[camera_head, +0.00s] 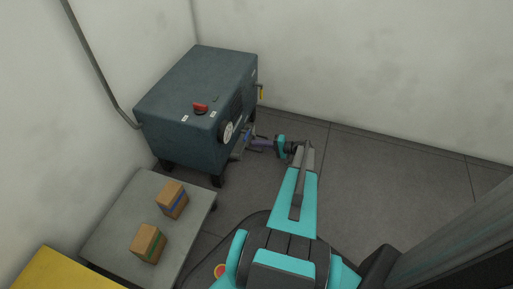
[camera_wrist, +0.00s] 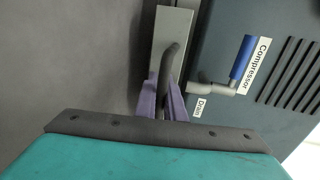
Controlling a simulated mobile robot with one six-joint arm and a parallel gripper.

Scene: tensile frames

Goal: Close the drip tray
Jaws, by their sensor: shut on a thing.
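The drip tray (camera_wrist: 172,20) is a grey, shallow drawer that sticks out from the low side of the dark blue compressor (camera_head: 195,105). In the head view the tray (camera_head: 238,153) shows small, partly hidden by the compressor's parts. A dark bar handle (camera_wrist: 168,62) is on the tray's front. My gripper (camera_wrist: 163,98) has its purple fingers on both sides of this handle and is shut on it. In the head view my gripper (camera_head: 260,143) reaches the tray from the right. How far the tray stands out is hard to tell.
A drain valve with a blue lever (camera_wrist: 243,58) sits close to the right of the tray. A grey table (camera_head: 120,220) with two banded blocks stands at front left. The floor at right is clear.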

